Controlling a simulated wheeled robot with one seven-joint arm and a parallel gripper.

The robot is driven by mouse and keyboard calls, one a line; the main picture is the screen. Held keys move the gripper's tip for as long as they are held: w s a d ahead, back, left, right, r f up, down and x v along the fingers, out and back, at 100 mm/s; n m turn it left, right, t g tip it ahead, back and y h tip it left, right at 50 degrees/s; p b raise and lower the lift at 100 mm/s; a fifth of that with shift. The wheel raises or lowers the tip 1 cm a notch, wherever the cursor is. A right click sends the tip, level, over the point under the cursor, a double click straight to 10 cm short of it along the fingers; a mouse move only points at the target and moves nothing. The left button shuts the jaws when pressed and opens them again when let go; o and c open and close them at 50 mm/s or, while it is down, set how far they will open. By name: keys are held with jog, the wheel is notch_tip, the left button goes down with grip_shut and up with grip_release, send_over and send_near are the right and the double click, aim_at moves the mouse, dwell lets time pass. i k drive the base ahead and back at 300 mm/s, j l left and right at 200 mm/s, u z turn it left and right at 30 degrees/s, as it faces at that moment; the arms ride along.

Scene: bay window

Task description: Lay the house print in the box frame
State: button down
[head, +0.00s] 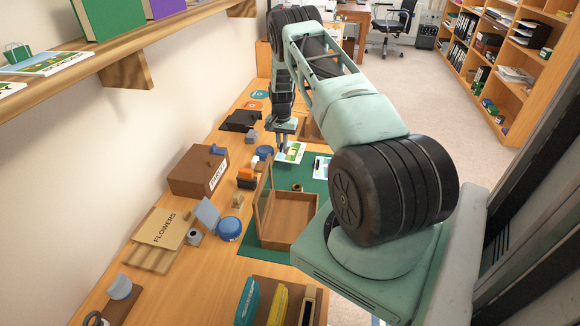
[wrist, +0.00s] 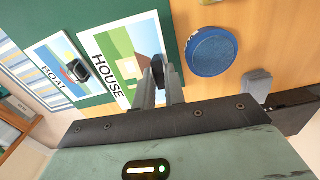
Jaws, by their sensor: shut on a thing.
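The house print (head: 291,153) is a flat card with a green and blue picture and the word HOUSE, over the green mat (head: 254,245) at the far end. My gripper (wrist: 160,88) is shut on its edge, at the right side of the print (wrist: 122,62) in the wrist view. I cannot tell how far the print is above the mat. The box frame (head: 290,218) is a shallow wooden tray with a clear lid (head: 264,195) standing up on its left. It lies nearer than the gripper, its inside looks empty, and my arm hides part of its right side.
The boat print (wrist: 55,82) lies beside the house print with a small dark object on it. A blue round tin (wrist: 211,51) and a grey block (wrist: 256,82) stand close to my gripper. A brown parcel box (head: 198,170) is left of the frame; a shelf (head: 150,45) overhangs the wall side.

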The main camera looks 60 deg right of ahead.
aim_at(295, 224)
jog(key=k+l, duration=0.3)
jog(key=k, duration=0.15)
jog(key=k+l, duration=0.25)
jog(key=k, duration=0.2)
